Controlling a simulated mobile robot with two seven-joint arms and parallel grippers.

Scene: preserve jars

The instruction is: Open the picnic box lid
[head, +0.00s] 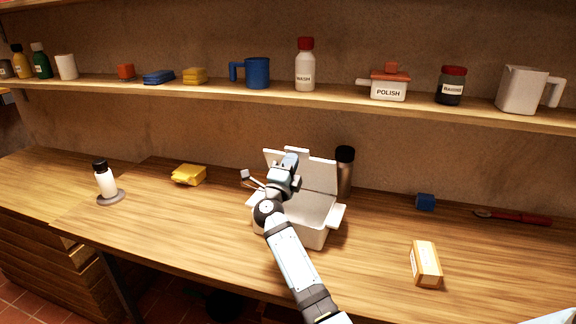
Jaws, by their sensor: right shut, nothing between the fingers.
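The white picnic box (308,236) stands on the wooden counter. Its lid (320,174) is raised and stands roughly upright along the back of the box, leaving the interior partly visible. My right arm reaches across the box from the front and hides its left part. My right gripper (248,180) is shut and empty near the left end of the raised lid. I cannot tell whether it touches the lid. My left gripper is not in view.
A dark cylindrical flask (345,172) stands close behind the box. A yellow item (188,174) and a white bottle (106,181) are to the left. A labelled carton (426,264), blue block (425,202) and red-handled tool (515,218) lie right. A loaded shelf (330,99) runs above.

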